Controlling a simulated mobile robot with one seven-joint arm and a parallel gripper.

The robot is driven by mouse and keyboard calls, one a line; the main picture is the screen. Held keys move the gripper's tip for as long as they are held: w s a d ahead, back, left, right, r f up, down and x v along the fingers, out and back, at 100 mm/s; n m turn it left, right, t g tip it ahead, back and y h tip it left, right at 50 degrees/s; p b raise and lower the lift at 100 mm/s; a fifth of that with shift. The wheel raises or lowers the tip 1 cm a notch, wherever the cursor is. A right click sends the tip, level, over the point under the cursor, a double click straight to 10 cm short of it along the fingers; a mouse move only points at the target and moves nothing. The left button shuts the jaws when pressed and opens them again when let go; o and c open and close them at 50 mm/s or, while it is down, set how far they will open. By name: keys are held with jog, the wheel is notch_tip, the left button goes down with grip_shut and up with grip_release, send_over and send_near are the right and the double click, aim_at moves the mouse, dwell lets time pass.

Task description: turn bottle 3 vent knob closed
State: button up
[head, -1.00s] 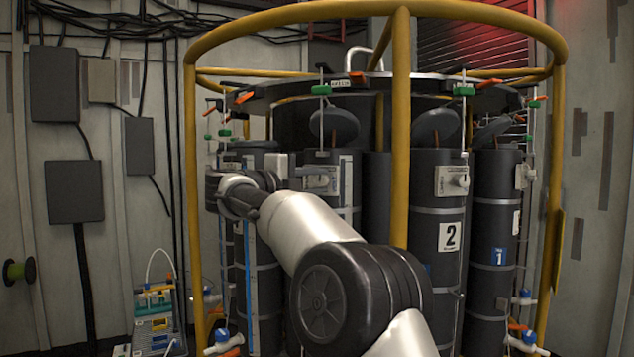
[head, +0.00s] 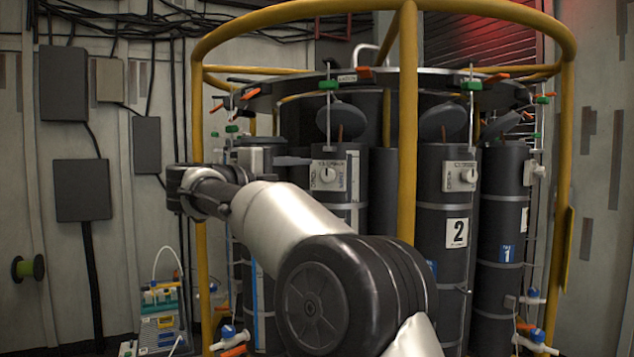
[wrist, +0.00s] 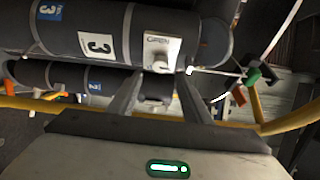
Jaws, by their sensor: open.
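Bottle 3 (wrist: 75,35), a dark cylinder with a white "3" label, lies across the top of the wrist view. Its pale valve plate (wrist: 158,42), marked OPEN, carries the vent knob (wrist: 160,66). In the head view the knob (head: 328,175) appears on the dark bottle left of the yellow post; my arm hides that bottle's number. My gripper (wrist: 159,82) is open and empty, its fingers pointing at the knob, which shows between the tips. In the head view a grey finger (head: 292,161) ends just left of the plate, apart from it. The knob's exact setting is too small to tell.
A yellow post (head: 406,130) and ring frame surround the bottles. Bottle 2 (head: 430,265) and bottle 1 (head: 497,225) stand to the right. A thin rod with a green clip (head: 328,85) hangs near the plate. The left wall has grey boxes (head: 82,190).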

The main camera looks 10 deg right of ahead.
jog(key=v, duration=0.9)
jog(key=shift+s+b, duration=0.15)
jog(key=shift+b, duration=0.25)
notch_tip(320, 180, up, 13)
jog(key=a+n+t+y, duration=0.3)
jog(key=n+t+y, duration=0.4)
jog(key=n+t, duration=0.35)
jog(key=s+d+f+n+g+y, duration=0.2)
jog(key=s+f+n+g+y, duration=0.1)
jog(key=s+f+n, duration=0.4)
jog(key=s+d+f+n+g+y+p, duration=0.1)
jog(key=s+f+n+g+y, duration=0.25)
jog(key=f, duration=0.65)
jog(key=s+d+f+n+g+y, duration=0.2)
jog(key=s+f+n+g+y, duration=0.15)
jog(key=f+n, duration=0.4)
jog(key=s+d+f+g+h, duration=0.1)
jog(key=s+d+f+g, duration=0.2)
jog(key=s+f, duration=0.6)
jog(key=s+d+f+g+h, duration=0.2)
jog(key=s+d+f+g, duration=0.1)
jog(key=s+d+f, duration=0.5)
notch_tip(320, 180, down, 2)
jog(key=s, duration=0.2)
jog(key=shift+s+d, duration=0.3)
jog(key=shift+s, duration=0.1)
